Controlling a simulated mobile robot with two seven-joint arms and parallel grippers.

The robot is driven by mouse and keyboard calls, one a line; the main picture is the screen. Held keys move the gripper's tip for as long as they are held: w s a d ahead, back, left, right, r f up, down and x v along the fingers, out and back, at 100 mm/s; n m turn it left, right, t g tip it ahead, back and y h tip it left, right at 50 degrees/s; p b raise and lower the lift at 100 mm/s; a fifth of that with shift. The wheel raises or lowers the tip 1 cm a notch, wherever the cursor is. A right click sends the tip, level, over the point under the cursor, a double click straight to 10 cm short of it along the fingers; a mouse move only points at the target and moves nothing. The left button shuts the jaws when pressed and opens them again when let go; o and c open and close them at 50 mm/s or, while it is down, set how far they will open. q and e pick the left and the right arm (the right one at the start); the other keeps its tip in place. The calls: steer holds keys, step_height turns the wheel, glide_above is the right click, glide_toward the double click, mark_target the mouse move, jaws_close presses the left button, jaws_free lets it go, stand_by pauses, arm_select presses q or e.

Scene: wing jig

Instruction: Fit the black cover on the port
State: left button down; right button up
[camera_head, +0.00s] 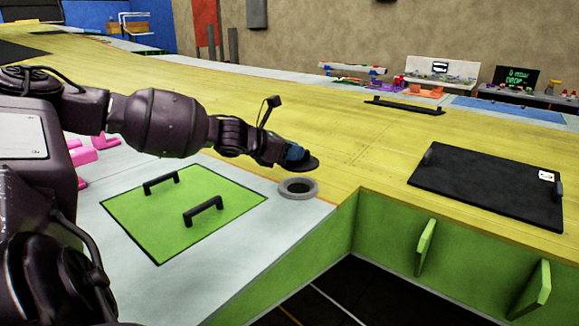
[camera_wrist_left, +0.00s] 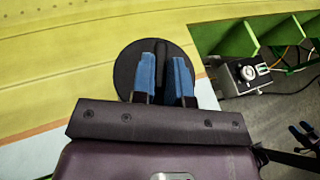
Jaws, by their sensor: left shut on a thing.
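My left gripper (camera_head: 292,153) is shut on the round black cover (camera_head: 303,165). In the left wrist view its blue fingers (camera_wrist_left: 166,76) pinch the raised grip in the middle of the cover (camera_wrist_left: 127,70). The cover is held roughly flat above the wing surface. The port (camera_head: 298,189), a grey ring with an open centre, sits just below and slightly to the left of the cover in the head view. The cover looks apart from the ring. In the left wrist view the port does not show.
A green panel with two black handles (camera_head: 160,225) lies left of the port. A black panel (camera_head: 484,186) lies on the yellow wing at right. An open green-walled bay (camera_head: 385,245) lies in front. Pink parts (camera_head: 88,152) are near my arm.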

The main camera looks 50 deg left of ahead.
mark_target(292, 170)
arm_select(q)
steer(key=shift+f, duration=1.3)
step_height(292, 170, down, 3)
steer(key=shift+r, duration=0.15)
steer(key=shift+f, duration=0.3)
arm_select(e)
steer(key=shift+w+d+r, duration=0.1)
steer(key=shift+r, duration=0.2)
arm_select(q)
steer(key=shift+f, duration=0.15)
